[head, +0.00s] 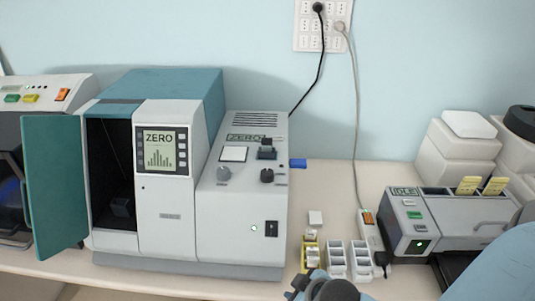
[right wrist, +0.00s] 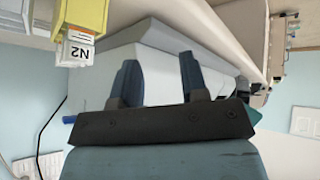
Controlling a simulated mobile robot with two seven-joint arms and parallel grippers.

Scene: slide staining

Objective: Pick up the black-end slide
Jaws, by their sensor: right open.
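I cannot make out a black-end slide in either view. A small yellow-and-white holder (head: 311,256) stands on the bench at the lower middle, beside two white racks (head: 336,259) (head: 361,259); what sits in them is too small to tell. My right gripper (head: 318,285) shows only in part at the bottom edge of the head view, in front of these holders. In the right wrist view its two fingers (right wrist: 157,68) are apart, with nothing seen between them. My left gripper is not in view.
A large machine marked ZERO (head: 242,200) stands at the left centre with its teal door (head: 53,185) open. A power strip (head: 371,235) lies between the racks and that unit.

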